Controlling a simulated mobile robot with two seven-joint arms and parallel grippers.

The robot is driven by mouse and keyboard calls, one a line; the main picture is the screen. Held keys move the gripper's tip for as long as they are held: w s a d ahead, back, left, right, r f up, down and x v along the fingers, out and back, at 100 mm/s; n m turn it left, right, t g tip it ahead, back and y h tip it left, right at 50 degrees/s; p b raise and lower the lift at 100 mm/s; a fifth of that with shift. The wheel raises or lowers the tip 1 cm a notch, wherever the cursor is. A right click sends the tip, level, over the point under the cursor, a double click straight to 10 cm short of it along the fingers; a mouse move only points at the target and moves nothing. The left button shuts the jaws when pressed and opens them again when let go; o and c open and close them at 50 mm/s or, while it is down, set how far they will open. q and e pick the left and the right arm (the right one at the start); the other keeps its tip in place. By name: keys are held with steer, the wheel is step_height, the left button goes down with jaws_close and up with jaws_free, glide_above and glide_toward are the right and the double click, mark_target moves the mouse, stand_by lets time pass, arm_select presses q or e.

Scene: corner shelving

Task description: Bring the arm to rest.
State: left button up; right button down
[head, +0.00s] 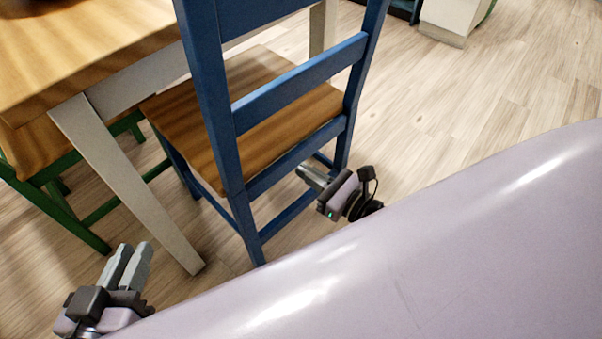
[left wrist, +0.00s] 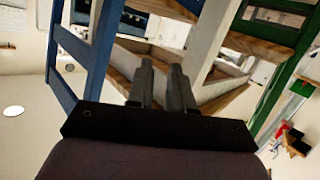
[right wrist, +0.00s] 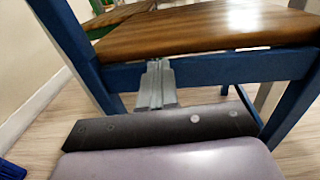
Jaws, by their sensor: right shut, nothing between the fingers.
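My left gripper (head: 134,248) is at the lower left of the head view, beside the foot of the white table leg. In the left wrist view its two grey fingers (left wrist: 162,64) stand apart with a narrow gap and nothing between them. My right gripper (head: 302,170) is beside the blue chair, near its rear leg and side rail. In the right wrist view its fingers (right wrist: 157,64) are together and empty, pointing at the blue rail under the wooden seat. Whether they touch the rail I cannot tell.
A blue chair (head: 229,112) with a wooden seat stands close in front of both grippers. A wooden-topped table (head: 80,50) with white legs is at the left, with a green chair (head: 60,207) under it. Wooden floor (head: 480,110) is open at the right.

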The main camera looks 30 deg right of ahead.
arm_select(q)
steer(key=shift+w+d+f+g+p, duration=0.25)
steer(key=shift+w+d+g+p, duration=0.1)
steer(key=shift+d+p, duration=0.1)
arm_select(e)
steer(key=v, duration=0.8)
steer(key=shift+s+d, duration=0.15)
steer(key=shift+s, duration=0.15)
